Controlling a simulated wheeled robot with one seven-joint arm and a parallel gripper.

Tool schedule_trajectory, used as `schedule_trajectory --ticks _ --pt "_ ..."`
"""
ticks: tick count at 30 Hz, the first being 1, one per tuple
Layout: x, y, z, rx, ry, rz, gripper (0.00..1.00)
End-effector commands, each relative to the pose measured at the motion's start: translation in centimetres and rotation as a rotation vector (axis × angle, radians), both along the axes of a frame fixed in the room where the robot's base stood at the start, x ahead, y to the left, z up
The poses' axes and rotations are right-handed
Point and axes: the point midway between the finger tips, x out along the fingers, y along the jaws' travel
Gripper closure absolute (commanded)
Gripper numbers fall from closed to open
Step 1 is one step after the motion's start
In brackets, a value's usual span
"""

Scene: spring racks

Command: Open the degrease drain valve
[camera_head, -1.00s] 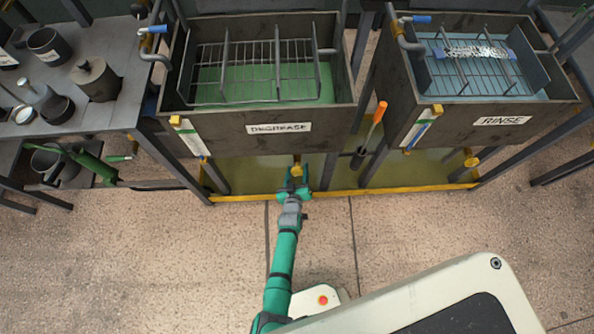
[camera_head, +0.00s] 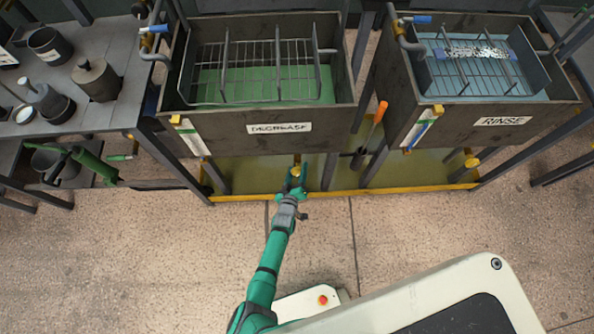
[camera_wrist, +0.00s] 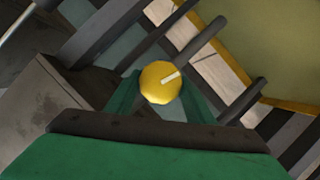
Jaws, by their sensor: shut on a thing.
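The degrease tank (camera_head: 230,139) carries a DEGREASE label and holds green liquid. Its drain valve has a round yellow knob (camera_head: 297,170) low in front of the tank, under the label. In the wrist view the knob (camera_wrist: 158,83) shows a pale pointer mark slanting up to the right. My gripper (camera_head: 295,181) is shut on the knob, with one green finger on each side of it in the wrist view. The fingers hide the knob's sides.
The rinse tank (camera_head: 480,136) stands at right, with its own yellow knob (camera_head: 472,162) below. An orange-handled tool (camera_head: 378,122) stands between the tanks. A yellow-edged tray (camera_head: 345,193) lies beneath. A workbench (camera_head: 112,120) with pots is at left. The front floor is open.

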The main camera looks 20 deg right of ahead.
Motion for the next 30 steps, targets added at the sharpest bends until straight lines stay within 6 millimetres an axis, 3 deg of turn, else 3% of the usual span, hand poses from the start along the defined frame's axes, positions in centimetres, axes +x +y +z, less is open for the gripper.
schedule_trajectory --ticks 16,17,18,30 --pt "-0.02 0.03 -0.03 -0.012 0.004 -0.001 0.74" --pt "-0.02 0.03 -0.03 -0.012 0.004 -0.001 0.45" --pt "-0.02 0.03 -0.04 -0.012 0.004 -0.001 0.36" --pt "-0.06 0.32 0.08 -0.013 0.003 0.003 0.36"
